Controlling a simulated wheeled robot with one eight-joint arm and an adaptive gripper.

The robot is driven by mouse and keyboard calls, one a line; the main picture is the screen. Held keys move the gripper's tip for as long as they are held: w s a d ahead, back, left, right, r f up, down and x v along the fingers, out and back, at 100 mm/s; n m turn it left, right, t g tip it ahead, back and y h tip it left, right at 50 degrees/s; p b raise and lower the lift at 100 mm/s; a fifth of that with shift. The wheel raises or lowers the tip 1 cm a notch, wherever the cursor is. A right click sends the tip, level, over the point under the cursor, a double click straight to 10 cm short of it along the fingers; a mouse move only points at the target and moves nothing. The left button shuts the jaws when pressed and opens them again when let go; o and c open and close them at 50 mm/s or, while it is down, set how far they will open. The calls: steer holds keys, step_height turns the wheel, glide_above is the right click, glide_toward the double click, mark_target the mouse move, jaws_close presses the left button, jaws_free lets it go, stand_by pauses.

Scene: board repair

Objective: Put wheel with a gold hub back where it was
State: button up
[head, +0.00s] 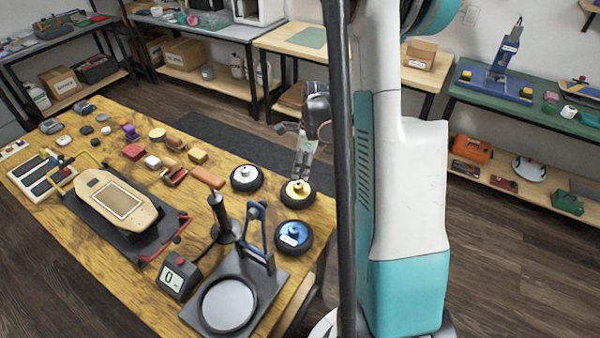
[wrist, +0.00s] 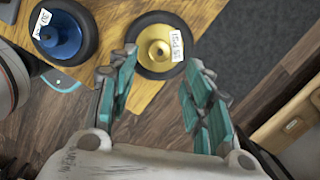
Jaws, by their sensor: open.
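The wheel with a gold hub (head: 295,193) lies flat near the right edge of the wooden table, between a white-hub wheel (head: 247,177) and a blue-hub wheel (head: 293,236). In the wrist view the gold-hub wheel (wrist: 160,45) is at the top, with a white label on its hub. My gripper (head: 303,150) is in the head view just behind the gold-hub wheel. In the wrist view my gripper (wrist: 160,68) is open, its fingertips at the near side of the gold-hub wheel, with nothing between them. I cannot tell whether they touch it.
The blue-hub wheel (wrist: 60,38) is close on the left in the wrist view. A dark stand with a round plate (head: 229,305) occupies the table's front corner. A board on a black cradle (head: 118,203) lies at left. Floor shows beyond the table edge.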

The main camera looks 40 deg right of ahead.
steer(key=r, duration=0.4)
steer(key=shift+s+d+r+p, duration=0.1)
steer(key=shift+s+d+p, duration=0.15)
steer(key=shift+p, duration=0.15)
